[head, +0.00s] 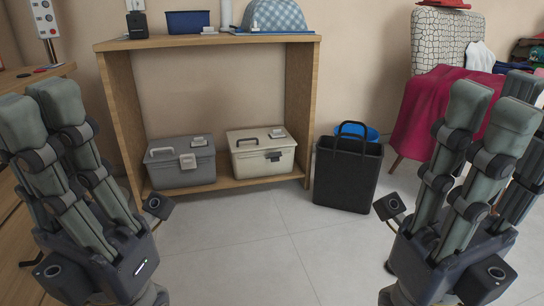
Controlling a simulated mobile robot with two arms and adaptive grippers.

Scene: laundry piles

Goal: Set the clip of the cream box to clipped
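The cream box (248,162) stands on the bottom shelf of a wooden shelf unit, to the right of a grey box. Its lid looks down, with a dark handle on top. Its dark clip (274,157) is on the front, just below the lid edge; it is too small to tell whether it is clipped. My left gripper (42,112) is at the left edge, with fingers extended upward, open and empty. My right gripper (492,112) is at the right, also open and empty. Both are well apart from the cream box.
The grey box (178,171) with a light clip sits beside the cream box. A black bag-like bin (345,178) and a blue bucket (370,133) stand right of the shelf unit (123,115). A pink cloth (425,110) hangs farther right. The middle floor is clear.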

